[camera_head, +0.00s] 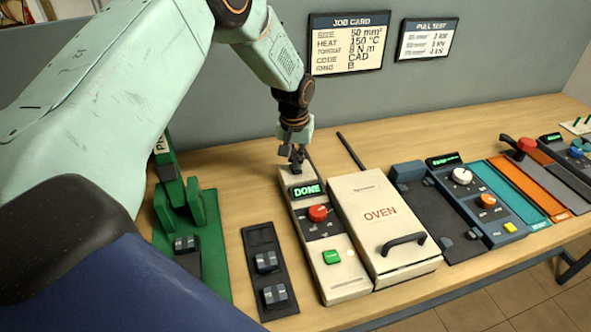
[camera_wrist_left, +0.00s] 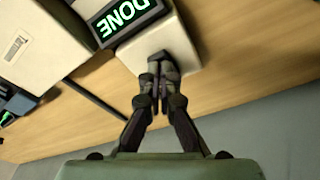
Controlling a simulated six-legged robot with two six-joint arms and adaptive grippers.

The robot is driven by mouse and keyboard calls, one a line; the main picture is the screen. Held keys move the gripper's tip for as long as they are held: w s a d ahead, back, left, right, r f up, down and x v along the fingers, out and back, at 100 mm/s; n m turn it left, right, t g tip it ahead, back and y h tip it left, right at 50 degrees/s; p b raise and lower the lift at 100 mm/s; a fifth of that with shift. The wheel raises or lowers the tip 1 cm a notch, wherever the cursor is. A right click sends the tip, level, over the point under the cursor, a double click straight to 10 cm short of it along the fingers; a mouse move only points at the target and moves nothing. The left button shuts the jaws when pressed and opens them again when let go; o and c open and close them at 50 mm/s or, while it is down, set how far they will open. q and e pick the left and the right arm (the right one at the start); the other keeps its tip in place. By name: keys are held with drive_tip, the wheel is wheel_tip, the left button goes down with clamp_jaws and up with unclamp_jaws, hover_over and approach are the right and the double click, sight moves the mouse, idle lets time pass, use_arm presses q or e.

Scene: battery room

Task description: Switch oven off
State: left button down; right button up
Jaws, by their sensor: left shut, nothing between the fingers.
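The cream oven (camera_head: 380,205) stands on the wooden bench, its lid marked OVEN and fitted with a black handle (camera_head: 404,243). Its narrow control panel (camera_head: 341,280) runs along the left side. The panel holds a display (camera_head: 307,190) reading DONE, a red knob (camera_head: 318,213) and a green button (camera_head: 331,257). My left gripper (camera_head: 297,164) is shut and empty over the panel's far end, behind the display. In the left wrist view the display (camera_wrist_left: 129,15) is beyond the closed fingertips (camera_wrist_left: 160,62); contact with the panel cannot be told. My right gripper is not in view.
A green press (camera_head: 207,235) and a dark tray (camera_head: 262,245) with metal blocks stand left of the oven. A dark device with dials (camera_head: 462,177) and colored strips stand right. A job card (camera_head: 348,43) hangs on the wall.

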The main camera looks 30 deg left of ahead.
use_arm(q)
drive_tip(key=shift+f, duration=0.5)
drive_tip(key=shift+r, duration=0.1)
idle(0.3)
wheel_tip(320, 180, up, 7)
drive_tip(key=p, duration=0.6)
idle(0.6)
